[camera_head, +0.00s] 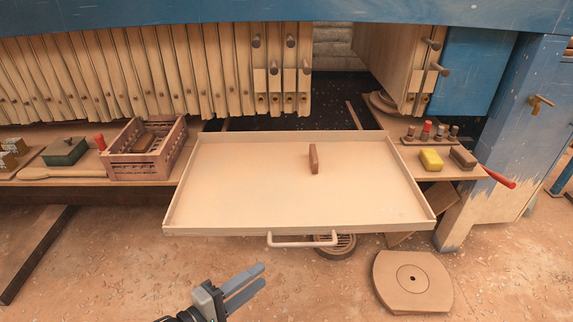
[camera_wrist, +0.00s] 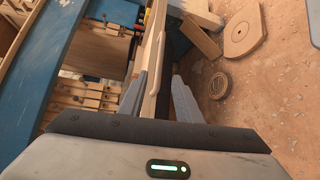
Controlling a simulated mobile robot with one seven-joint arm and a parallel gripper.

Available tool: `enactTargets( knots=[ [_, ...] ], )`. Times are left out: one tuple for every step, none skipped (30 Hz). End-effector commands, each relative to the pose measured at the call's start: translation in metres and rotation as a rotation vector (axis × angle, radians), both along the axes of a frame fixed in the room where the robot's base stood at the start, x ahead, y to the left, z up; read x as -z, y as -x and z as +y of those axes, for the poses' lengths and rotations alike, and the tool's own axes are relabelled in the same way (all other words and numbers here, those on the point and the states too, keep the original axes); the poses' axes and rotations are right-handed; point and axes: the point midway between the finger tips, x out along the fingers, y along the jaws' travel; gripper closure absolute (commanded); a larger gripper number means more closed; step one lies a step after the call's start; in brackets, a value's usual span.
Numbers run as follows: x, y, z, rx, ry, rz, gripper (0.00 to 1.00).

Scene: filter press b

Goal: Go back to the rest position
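My gripper (camera_head: 241,286) is at the lower middle of the head view, in front of the tray and below its front edge. Its two grey fingers stand apart with nothing visible between them. In the wrist view the fingers (camera_wrist: 158,98) are also apart, with the tray's edge in the background between them. The wide pale tray (camera_head: 240,205) has a handle (camera_head: 302,241) on its front side. A small brown block (camera_head: 314,158) stands on the tray.
A slatted crate (camera_head: 118,167) stands left of the tray. A yellow sponge (camera_head: 431,159) and a brown block (camera_head: 463,157) lie on the right shelf. A round-holed plate (camera_head: 412,281) lies on the floor at right. Filter plates (camera_head: 130,75) hang behind. The floor around my gripper is clear.

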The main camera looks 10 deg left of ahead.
Motion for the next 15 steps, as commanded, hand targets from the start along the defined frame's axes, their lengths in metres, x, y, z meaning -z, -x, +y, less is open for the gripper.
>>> enactTargets(
  knots=[
    [0.000,0.000,-0.001,0.003,-0.001,0.002,0.69],
    [-0.001,-0.001,-0.002,0.010,-0.005,0.006,0.69],
    [-0.003,-0.002,-0.005,0.028,-0.013,0.017,0.69],
    [-0.005,-0.003,-0.009,0.048,-0.021,0.030,0.69],
    [-0.008,-0.005,-0.014,0.073,-0.035,0.047,0.69],
    [-0.013,-0.007,-0.022,0.116,-0.058,0.078,0.69],
    [-0.017,-0.009,-0.029,0.156,-0.080,0.104,0.69],
    [-0.022,-0.011,-0.038,0.200,-0.103,0.136,0.69],
    [-0.030,-0.013,-0.050,0.262,-0.145,0.183,0.69],
    [-0.036,-0.013,-0.060,0.309,-0.179,0.219,0.69],
    [-0.042,-0.014,-0.069,0.354,-0.215,0.255,0.69],
    [-0.051,-0.014,-0.081,0.411,-0.266,0.303,0.69],
    [-0.058,-0.014,-0.090,0.452,-0.305,0.336,0.69],
    [-0.064,-0.014,-0.098,0.488,-0.347,0.368,0.69],
    [-0.074,-0.014,-0.109,0.533,-0.405,0.409,0.69]
  ],
)
